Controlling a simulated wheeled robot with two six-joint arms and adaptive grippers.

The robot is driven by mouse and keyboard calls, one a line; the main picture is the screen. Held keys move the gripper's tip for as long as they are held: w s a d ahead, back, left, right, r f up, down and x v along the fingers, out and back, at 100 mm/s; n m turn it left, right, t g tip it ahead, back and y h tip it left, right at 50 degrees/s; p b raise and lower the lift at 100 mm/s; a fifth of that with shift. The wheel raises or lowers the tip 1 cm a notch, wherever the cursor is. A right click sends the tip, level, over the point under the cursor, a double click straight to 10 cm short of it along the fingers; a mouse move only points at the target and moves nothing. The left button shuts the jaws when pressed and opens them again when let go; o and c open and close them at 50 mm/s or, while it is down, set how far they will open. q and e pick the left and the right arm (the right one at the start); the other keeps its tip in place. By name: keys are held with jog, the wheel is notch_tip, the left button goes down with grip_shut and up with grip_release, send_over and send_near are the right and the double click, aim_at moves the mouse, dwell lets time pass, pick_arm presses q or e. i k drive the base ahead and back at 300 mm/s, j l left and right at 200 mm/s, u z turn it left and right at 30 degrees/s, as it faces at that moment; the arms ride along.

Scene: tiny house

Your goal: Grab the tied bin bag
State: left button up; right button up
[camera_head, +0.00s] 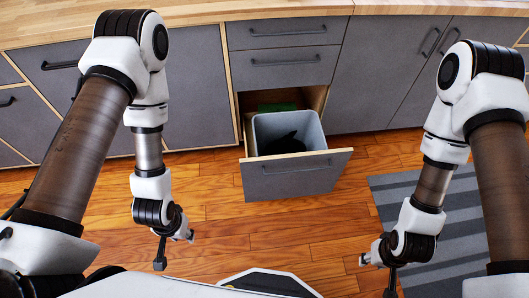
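A dark bin bag (287,144) lies low inside a light grey bin (312,130) in the pulled-out lower drawer. Only its crumpled black top shows, and I cannot make out a knot. My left gripper (161,262) hangs over the wooden floor, to the left of the drawer and nearer to me. My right gripper (390,288) is low at the right, near the striped rug, also apart from the drawer. Both grippers are small and turned so that their finger gap is unclear. Neither touches the bag, and I see nothing held.
The open drawer front (292,178) juts out from the grey cabinets (375,75). A green item (277,106) lies behind the bin. A wooden counter (200,12) runs along the top. A grey striped rug (398,197) covers the floor at right; the floor before the drawer is clear.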

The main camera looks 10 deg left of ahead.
aim_at(287, 144)
jog(key=i+l, duration=0.25)
jog(key=i+l+u, duration=0.1)
jog(key=l, duration=0.35)
jog(key=i+l, duration=0.35)
jog(key=i+l+u, duration=0.1)
jog(key=i+l, duration=0.35)
jog(key=l, duration=0.3)
jog(key=i+l+u, duration=0.1)
jog(key=l, duration=0.25)
jog(key=i, duration=0.1)
